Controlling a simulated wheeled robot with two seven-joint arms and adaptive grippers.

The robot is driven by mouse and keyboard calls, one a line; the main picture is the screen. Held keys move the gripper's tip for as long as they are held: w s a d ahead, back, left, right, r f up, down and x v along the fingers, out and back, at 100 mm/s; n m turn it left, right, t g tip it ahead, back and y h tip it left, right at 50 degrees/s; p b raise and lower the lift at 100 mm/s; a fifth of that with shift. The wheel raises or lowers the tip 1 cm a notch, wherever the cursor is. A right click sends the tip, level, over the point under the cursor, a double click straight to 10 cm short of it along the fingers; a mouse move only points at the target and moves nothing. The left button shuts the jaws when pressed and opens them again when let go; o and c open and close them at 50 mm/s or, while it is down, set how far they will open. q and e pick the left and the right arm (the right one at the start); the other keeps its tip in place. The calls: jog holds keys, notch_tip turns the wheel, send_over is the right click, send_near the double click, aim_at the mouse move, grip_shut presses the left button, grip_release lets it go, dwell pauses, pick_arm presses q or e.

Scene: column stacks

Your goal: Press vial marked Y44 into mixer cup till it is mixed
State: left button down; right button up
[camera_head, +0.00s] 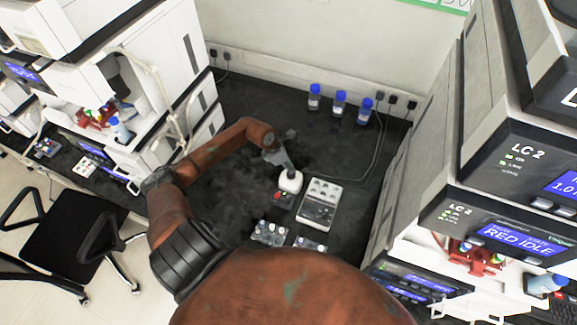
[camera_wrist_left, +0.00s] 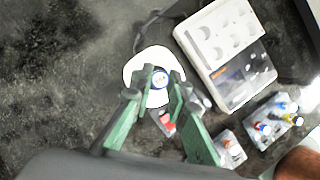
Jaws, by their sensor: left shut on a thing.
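The white mixer (camera_head: 290,183) stands on the dark bench in the head view. It also shows in the left wrist view (camera_wrist_left: 140,64), under my fingers. My left gripper (camera_head: 284,166) is right above the mixer, pointing down. In the left wrist view its green fingers (camera_wrist_left: 160,86) are shut on a small vial (camera_wrist_left: 159,78) with a blue and white round top. The vial is over the mixer's middle; its lower end and the cup are hidden, so I cannot tell how deep it sits. The mark on it is unreadable. My right gripper is not in view.
Vial racks (camera_head: 270,233) stand nearer me. Blue-capped bottles (camera_head: 339,103) stand at the back. Lab instruments flank both sides; the bench's left is clear.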

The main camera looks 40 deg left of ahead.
pick_arm(q)
jog(key=shift+f+b, duration=0.7)
dwell(1.0)
jog(key=shift+f, duration=0.2)
jog(key=shift+f+b, duration=0.3)
jog(key=shift+b, duration=0.15)
dwell(0.6)
dwell(2.9)
jog(key=shift+r+p, duration=1.8)
jog(key=shift+r, duration=1.3)
